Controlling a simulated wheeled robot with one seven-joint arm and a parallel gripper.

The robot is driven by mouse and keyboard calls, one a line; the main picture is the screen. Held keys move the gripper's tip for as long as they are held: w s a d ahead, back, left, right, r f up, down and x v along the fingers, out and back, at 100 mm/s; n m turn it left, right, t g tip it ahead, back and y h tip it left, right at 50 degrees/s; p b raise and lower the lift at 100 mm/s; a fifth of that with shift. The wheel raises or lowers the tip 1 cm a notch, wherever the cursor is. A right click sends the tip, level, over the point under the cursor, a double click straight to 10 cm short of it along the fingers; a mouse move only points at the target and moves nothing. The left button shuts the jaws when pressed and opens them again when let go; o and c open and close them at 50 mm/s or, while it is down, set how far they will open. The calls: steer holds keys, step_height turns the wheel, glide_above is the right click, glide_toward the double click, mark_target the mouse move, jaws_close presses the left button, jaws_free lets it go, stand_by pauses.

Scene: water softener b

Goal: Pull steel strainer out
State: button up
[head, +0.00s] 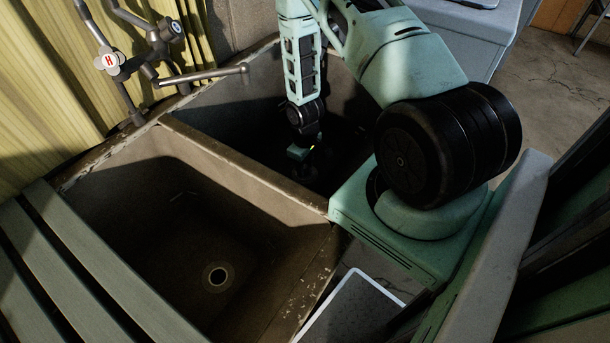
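A double stone sink fills the middle of the head view. My gripper (303,170) is low inside the right basin (255,112), in deep shadow. I cannot make out its fingers or whether they hold anything. I cannot make out a steel strainer in the right basin, where the bottom is dark and partly covered by my arm. My gripper is apart from that drain, on the other side of the divider.
The divider (240,170) runs between the basins, left of my gripper. A faucet (160,58) with a long spout (205,75) reaches over the sink's back left. Grey slats (75,250) lie at the lower left. A yellow curtain (50,90) hangs behind.

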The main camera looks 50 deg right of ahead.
mark_target(305, 167)
jaws_close()
steer(key=shift+r+p, duration=0.35)
steer(key=shift+r+p, duration=1.75)
steer(key=shift+r, duration=0.45)
